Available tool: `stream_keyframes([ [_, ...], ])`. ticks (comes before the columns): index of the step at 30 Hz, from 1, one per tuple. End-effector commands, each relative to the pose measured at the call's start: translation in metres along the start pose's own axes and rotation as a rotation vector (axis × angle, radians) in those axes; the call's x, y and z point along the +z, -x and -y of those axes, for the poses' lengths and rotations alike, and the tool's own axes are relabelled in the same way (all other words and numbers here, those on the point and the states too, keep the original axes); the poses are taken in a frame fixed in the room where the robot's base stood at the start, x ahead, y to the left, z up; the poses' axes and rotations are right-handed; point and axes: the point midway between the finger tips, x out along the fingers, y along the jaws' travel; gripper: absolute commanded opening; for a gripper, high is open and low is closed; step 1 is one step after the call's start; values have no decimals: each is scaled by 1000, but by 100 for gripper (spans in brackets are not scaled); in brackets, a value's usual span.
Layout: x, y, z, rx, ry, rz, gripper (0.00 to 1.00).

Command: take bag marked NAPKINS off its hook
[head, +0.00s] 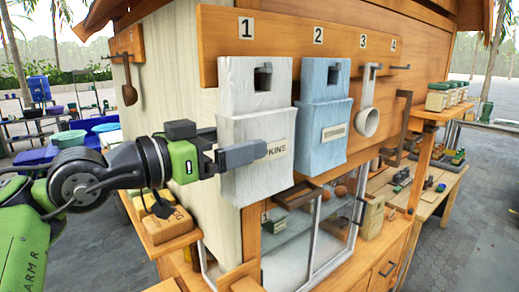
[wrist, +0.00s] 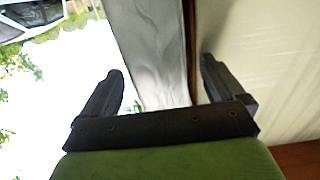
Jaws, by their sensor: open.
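The white bag marked NAPKINS (head: 262,100) hangs on the hook under number 1 on the wooden rail. Its label is partly hidden behind my gripper (head: 262,150), so only the end of the word shows. In the head view my gripper reaches in from the left, in front of the lower half of the bag. In the wrist view my gripper (wrist: 160,92) has its two fingers wide apart, with a pale surface, likely the bag (wrist: 150,50), showing between and beyond them. I cannot tell whether the fingers touch it.
A blue bag (head: 323,115) hangs close by on hook 2. Below is a glass-fronted case (head: 310,235). A wooden shelf (head: 165,235) with yellowish blocks sits under my arm.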

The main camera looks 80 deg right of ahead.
Motion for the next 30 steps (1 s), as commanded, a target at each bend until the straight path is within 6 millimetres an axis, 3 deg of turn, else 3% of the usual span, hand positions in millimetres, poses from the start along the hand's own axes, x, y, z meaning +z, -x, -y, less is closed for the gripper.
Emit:
stream_keyframes([
  [4, 0, 1, 0, -1, 0, -1, 96],
  [17, 0, 1, 0, 0, 0, 0, 30],
  [25, -2, 1, 0, 0, -1, -2, 28],
  [30, -20, 1, -1, 2, -3, -4, 28],
])
